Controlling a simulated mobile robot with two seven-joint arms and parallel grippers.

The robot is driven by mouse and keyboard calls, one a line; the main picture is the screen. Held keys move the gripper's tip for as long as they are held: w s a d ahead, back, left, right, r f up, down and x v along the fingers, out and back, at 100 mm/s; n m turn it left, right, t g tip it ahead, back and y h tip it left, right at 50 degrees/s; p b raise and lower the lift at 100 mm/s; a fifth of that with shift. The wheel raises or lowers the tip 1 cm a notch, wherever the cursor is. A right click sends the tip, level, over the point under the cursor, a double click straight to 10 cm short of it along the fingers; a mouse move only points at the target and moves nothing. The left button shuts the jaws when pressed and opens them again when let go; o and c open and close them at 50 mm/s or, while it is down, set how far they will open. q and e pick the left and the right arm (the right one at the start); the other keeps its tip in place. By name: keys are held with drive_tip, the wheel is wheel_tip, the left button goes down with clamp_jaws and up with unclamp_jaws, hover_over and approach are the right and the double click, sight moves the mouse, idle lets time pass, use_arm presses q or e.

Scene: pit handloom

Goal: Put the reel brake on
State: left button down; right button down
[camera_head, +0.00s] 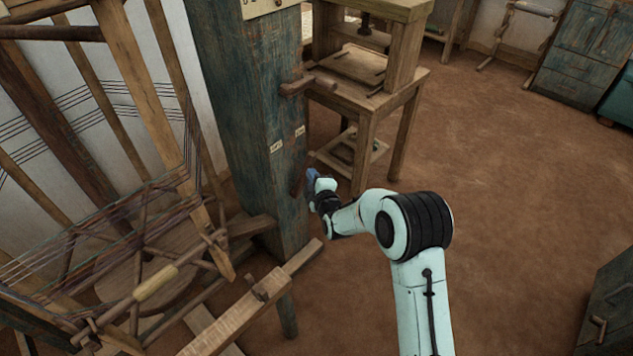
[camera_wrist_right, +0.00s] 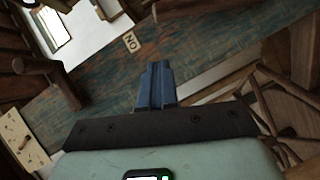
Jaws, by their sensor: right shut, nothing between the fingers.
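A tall blue-green wooden post (camera_head: 249,110) carries two small pale labels, a left one (camera_head: 276,147) and a right one (camera_head: 299,131). In the right wrist view one label (camera_wrist_right: 130,41) shows upside down and appears to read ON. A short dark red-brown wooden piece (camera_head: 297,184) is on the post below the labels, close beside my right gripper (camera_head: 312,176); whether they touch is unclear. My right gripper's blue fingers (camera_wrist_right: 155,86) are shut and empty, in front of the post. Higher up, a brown wooden peg with a crossbar (camera_head: 308,85) sticks out. My left gripper is out of view.
The loom frame with coloured threads and a wooden reel (camera_head: 155,284) fills the left. A beam (camera_head: 240,316) lies below the post. A wooden table (camera_head: 375,92) stands behind my right gripper. The brown floor (camera_head: 510,150) to the right is open.

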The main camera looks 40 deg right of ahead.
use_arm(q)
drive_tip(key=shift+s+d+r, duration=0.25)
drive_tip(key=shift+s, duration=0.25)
use_arm(e)
drive_tip(key=v, duration=0.3)
drive_tip(key=shift+s+a, duration=0.15)
